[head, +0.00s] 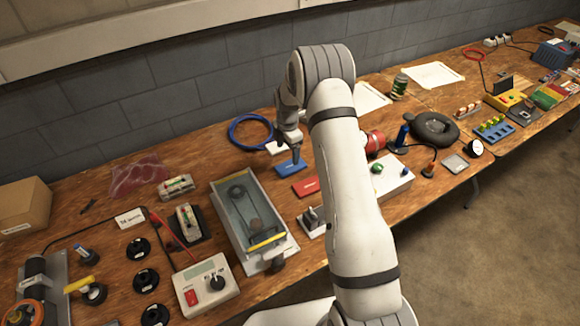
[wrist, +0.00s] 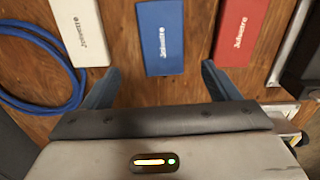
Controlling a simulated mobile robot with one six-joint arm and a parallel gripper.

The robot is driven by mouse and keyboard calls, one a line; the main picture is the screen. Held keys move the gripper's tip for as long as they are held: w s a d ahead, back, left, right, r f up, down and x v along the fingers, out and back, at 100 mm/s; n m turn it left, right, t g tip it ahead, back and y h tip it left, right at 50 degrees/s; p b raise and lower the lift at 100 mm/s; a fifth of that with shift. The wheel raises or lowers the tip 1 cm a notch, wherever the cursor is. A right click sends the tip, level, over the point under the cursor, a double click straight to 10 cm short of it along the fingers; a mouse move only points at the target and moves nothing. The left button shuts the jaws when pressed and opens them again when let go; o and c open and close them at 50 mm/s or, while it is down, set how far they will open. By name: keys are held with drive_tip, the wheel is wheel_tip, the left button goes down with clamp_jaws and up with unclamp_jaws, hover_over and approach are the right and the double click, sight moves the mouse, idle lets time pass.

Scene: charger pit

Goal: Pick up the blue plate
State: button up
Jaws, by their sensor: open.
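The blue plate (head: 291,168) lies flat on the wooden bench, near the middle of the head view. In the wrist view the blue plate (wrist: 162,38) is at top centre, with pale lettering on it. My gripper (head: 296,158) is above or close to the plate in the head view. In the wrist view my gripper (wrist: 160,82) has its two fingers spread apart, one to each side below the plate's near end. Nothing is between the fingers. The exact height above the plate is hard to tell.
A white plate (wrist: 78,30) lies left of the blue one and a red plate (wrist: 242,30) lies right. A coiled blue cable (head: 250,132) is at the back left. A glass-topped tray (head: 228,190) stands at the left, and a white box with a green button (head: 390,178) at the right.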

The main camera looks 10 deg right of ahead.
sight(289, 167)
drive_tip(key=f, duration=0.2)
drive_tip(key=f+p, duration=0.1)
drive_tip(key=f, duration=0.1)
drive_tip(key=f+p, duration=0.1)
drive_tip(key=f, duration=0.2)
drive_tip(key=shift+s+d+f, duration=0.1)
drive_tip(key=shift+s+d, duration=0.05)
drive_tip(key=shift+d, duration=0.1)
drive_tip(key=c, duration=1.1)
wheel_tip(289, 167, up, 10)
drive_tip(key=shift+r+b, duration=0.1)
drive_tip(key=shift+b, duration=0.95)
